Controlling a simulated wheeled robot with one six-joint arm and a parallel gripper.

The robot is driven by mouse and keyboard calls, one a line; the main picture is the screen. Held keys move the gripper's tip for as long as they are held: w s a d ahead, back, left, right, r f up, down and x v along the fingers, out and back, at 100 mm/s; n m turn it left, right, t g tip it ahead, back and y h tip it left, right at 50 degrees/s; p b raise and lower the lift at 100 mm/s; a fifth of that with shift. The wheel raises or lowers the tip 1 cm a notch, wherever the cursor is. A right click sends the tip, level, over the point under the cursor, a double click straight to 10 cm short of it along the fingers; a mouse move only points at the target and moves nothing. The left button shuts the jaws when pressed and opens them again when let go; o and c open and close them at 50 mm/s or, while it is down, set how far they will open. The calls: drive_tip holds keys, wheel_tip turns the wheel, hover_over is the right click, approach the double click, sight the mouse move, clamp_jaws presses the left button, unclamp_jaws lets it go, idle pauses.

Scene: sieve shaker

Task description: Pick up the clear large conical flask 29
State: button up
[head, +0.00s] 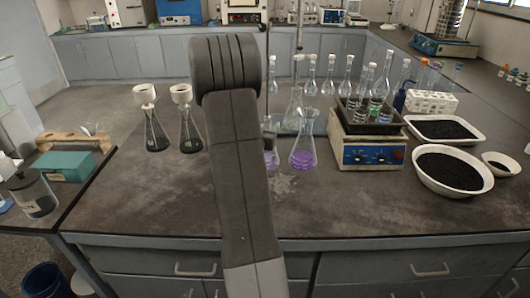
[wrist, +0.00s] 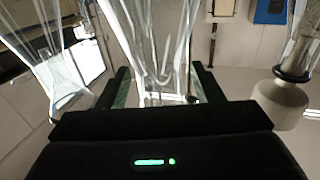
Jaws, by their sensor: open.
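A clear conical flask (head: 292,120) stands on the dark bench just right of my arm in the head view, behind two flasks with purple liquid. In the wrist view, which appears upside down, a large clear conical flask (wrist: 153,40) fills the middle, its wide part at the top and its narrow part lower down. My gripper (wrist: 160,70) is open, with one finger on each side of the narrow part of this glass. I cannot tell whether a finger touches it. My arm hides most of the gripper in the head view.
The purple flasks (head: 303,153) stand close to my arm. A hotplate (head: 368,153) with glassware is to the right, beside trays of black grains (head: 448,170). Two funnel-topped flasks (head: 156,132) stand to the left. The bench front is clear.

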clamp_jaws()
drive_tip(key=shift+r, duration=0.15)
wheel_tip(320, 180, up, 15)
drive_tip(key=p, duration=0.5)
drive_tip(key=shift+p, duration=0.35)
idle(0.6)
